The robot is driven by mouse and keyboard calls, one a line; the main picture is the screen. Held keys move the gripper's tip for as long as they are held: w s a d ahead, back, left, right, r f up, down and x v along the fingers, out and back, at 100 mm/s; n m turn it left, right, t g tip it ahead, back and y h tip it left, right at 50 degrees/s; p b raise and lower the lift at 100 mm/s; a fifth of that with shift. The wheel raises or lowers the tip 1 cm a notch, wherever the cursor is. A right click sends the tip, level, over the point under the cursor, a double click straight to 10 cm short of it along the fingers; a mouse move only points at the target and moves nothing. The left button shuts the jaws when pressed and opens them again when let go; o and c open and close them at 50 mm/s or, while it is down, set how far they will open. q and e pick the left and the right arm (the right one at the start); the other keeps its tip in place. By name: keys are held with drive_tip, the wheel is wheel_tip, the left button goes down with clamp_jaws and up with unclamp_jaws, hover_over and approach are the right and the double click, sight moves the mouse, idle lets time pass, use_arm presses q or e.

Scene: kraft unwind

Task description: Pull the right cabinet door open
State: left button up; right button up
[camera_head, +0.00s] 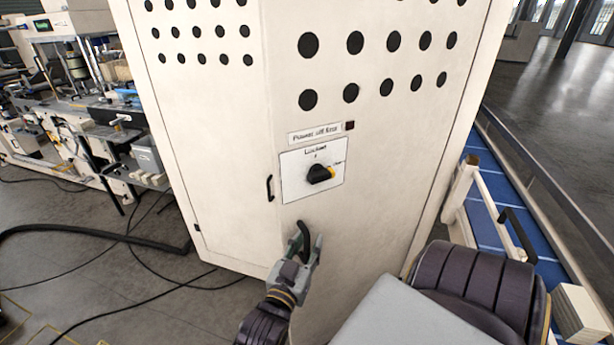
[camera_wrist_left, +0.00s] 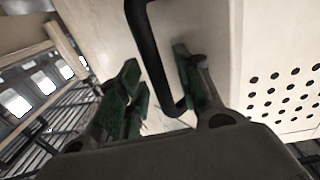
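The cream cabinet's right door (camera_head: 375,225) carries a lockout switch panel and appears closed. Its black bar handle (camera_head: 303,234) is low on the door, close to the seam with the left door (camera_head: 225,165). My left gripper (camera_head: 307,246) is at this handle. In the left wrist view, the handle (camera_wrist_left: 148,45) passes between the spread green-padded fingers of my left gripper (camera_wrist_left: 157,75). The right finger is close to the bar and there is a gap on the left side. Whether either pad touches it is unclear. My right gripper is not in view.
The left door has its own small black handle (camera_head: 269,187). A rail and a blue conveyor surface (camera_head: 550,255) run along the cabinet's right side. Machinery (camera_head: 85,110) stands at the left. Black cables (camera_head: 90,230) lie on the floor at left.

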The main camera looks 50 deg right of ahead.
use_arm(q)
drive_tip(key=v, duration=1.2)
idle(0.6)
drive_tip(key=shift+c, duration=0.2)
